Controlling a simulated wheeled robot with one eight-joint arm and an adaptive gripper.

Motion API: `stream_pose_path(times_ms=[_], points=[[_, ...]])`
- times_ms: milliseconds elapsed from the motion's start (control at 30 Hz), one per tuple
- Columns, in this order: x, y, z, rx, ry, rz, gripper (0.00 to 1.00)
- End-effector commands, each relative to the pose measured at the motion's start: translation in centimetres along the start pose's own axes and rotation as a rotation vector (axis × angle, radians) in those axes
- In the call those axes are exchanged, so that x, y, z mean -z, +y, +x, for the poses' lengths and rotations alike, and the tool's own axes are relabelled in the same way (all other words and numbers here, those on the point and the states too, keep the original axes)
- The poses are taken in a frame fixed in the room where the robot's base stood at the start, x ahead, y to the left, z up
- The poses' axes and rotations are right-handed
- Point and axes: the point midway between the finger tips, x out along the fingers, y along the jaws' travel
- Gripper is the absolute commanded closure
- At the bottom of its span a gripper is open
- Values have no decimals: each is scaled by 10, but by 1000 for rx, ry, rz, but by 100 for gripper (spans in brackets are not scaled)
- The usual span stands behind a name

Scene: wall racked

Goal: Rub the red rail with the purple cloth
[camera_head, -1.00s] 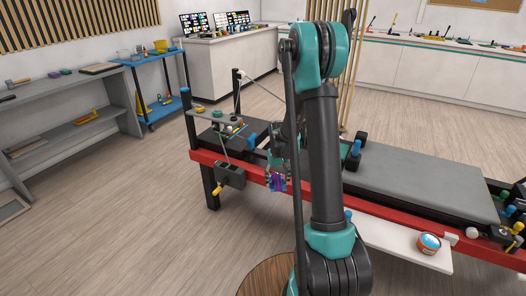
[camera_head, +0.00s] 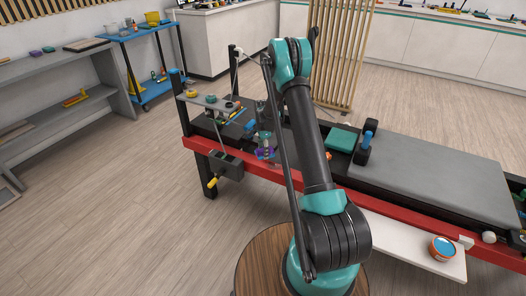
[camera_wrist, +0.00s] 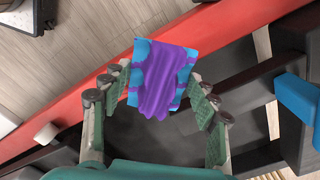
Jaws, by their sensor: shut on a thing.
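The purple cloth (camera_wrist: 165,85), with blue patches, is held between the two fingers of my gripper (camera_wrist: 160,100), which is shut on it. In the head view the cloth (camera_head: 266,153) is small and partly hidden by my gripper (camera_head: 265,143). The red rail (camera_head: 205,149) runs along the near side of the long bench. In the wrist view the rail (camera_wrist: 232,34) crosses behind the cloth's far part. I cannot tell whether the cloth touches it. My arm hides part of the rail in the head view.
A grey pad (camera_head: 435,180) covers the bench's right part. A dark box with a yellow handle (camera_head: 225,166) hangs by the rail's left end. A shelf of small items (camera_head: 208,104) stands at the bench's left.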

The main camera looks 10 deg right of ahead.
Motion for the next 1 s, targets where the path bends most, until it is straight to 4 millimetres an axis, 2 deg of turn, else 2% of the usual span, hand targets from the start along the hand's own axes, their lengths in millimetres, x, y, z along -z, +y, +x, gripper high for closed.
stream_pose_path(times_ms=[567, 1000], points=[[-2, -3, 5, 0, 0, 37, 63], [-1, -3, 38, 0, 0, 36, 63]])
